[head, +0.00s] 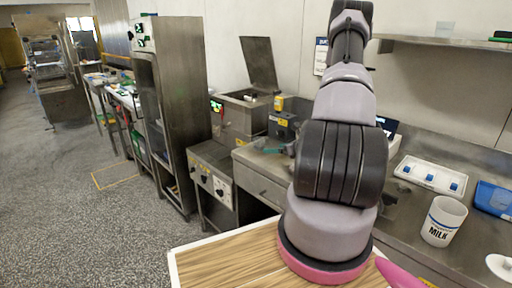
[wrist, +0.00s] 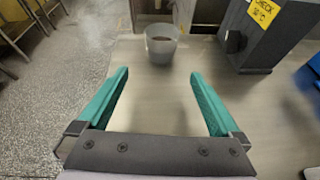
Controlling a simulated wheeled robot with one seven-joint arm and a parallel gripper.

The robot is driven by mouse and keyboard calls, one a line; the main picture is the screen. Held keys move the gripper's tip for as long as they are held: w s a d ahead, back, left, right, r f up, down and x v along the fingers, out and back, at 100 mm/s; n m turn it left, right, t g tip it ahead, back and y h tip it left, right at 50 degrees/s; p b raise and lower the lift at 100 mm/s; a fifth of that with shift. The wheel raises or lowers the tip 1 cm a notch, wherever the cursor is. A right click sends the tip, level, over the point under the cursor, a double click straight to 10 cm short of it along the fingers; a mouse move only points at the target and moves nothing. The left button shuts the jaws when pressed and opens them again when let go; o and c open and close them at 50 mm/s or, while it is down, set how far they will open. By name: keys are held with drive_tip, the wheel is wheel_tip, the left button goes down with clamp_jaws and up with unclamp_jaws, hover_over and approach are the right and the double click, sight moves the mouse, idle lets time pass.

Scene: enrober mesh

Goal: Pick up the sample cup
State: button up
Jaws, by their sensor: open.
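A translucent grey cup with dark brown contents (wrist: 161,45), which looks like the sample cup, stands upright on the steel counter in the wrist view. My gripper (wrist: 160,75) is open, with its two teal fingers apart and nothing between them. The cup is ahead of the fingertips, roughly centred on the gap, and not touched. My arm covers much of that area, and I cannot make out this cup there.
A dark box with a yellow label (wrist: 262,35) stands right of the cup. A blue object (wrist: 310,75) lies at the right edge. In the head view, a white MILK jug (head: 442,222), a white tray with blue pieces (head: 430,176) and a blue container (head: 492,199) are on the right.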

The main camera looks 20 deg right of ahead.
sight(263, 147)
drive_tip(key=x, duration=0.9)
drive_tip(key=shift+w+d+r, duration=0.1)
drive_tip(key=shift+d, duration=0.05)
drive_tip(key=c, duration=1.5)
drive_tip(key=shift+r, duration=0.15)
